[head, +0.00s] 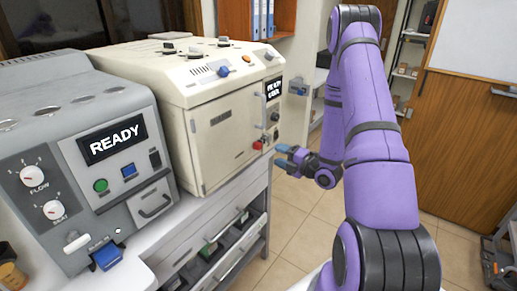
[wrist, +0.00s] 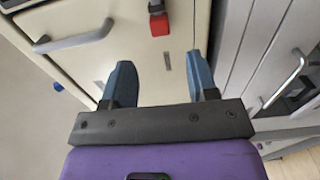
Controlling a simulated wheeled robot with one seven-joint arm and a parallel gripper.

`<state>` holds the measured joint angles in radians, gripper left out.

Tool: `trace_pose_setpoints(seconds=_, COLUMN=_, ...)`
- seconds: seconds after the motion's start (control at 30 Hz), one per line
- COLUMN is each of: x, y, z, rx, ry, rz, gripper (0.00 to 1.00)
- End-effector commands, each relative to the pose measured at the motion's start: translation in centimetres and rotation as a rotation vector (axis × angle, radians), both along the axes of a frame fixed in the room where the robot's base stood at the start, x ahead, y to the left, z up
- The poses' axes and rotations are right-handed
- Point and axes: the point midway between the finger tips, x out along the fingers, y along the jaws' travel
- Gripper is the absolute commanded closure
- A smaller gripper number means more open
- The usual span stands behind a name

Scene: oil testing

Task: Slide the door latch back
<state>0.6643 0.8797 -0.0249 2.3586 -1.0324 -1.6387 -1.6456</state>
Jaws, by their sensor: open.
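The beige machine (head: 225,135) has a closed front door with a grey handle (head: 263,108). A small red latch (head: 257,145) on a dark mount sits low, near the door's right edge. In the wrist view the red latch (wrist: 160,25) is at the top centre, and the grey handle (wrist: 75,38) is at the upper left. My gripper (head: 284,156) is just right of the latch in the head view. In the wrist view my gripper (wrist: 160,75) has its two blue fingers spread, with nothing between them. The latch lies beyond the fingertips, and no contact shows.
A grey machine with a READY screen (head: 112,139) stands at the left. A white cabinet (head: 207,225) with drawers and bar handles is below the machines; a bar handle (wrist: 285,82) also shows in the wrist view. The tiled floor (head: 298,208) is open beside the cabinet.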

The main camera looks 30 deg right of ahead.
Motion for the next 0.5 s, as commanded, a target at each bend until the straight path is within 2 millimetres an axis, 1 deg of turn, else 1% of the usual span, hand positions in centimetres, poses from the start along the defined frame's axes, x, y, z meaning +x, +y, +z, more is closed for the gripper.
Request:
trace_pose_setpoints(seconds=0.1, x=2.0, y=0.9, z=0.0, rx=0.000, ry=-0.001, rz=0.004, gripper=0.47)
trace_pose_setpoints(seconds=0.3, x=5.3, y=2.0, z=0.0, rx=0.000, ry=0.000, rz=0.002, gripper=0.47)
trace_pose_setpoints(seconds=0.5, x=7.6, y=2.8, z=0.0, rx=0.001, ry=0.001, rz=0.001, gripper=0.47)
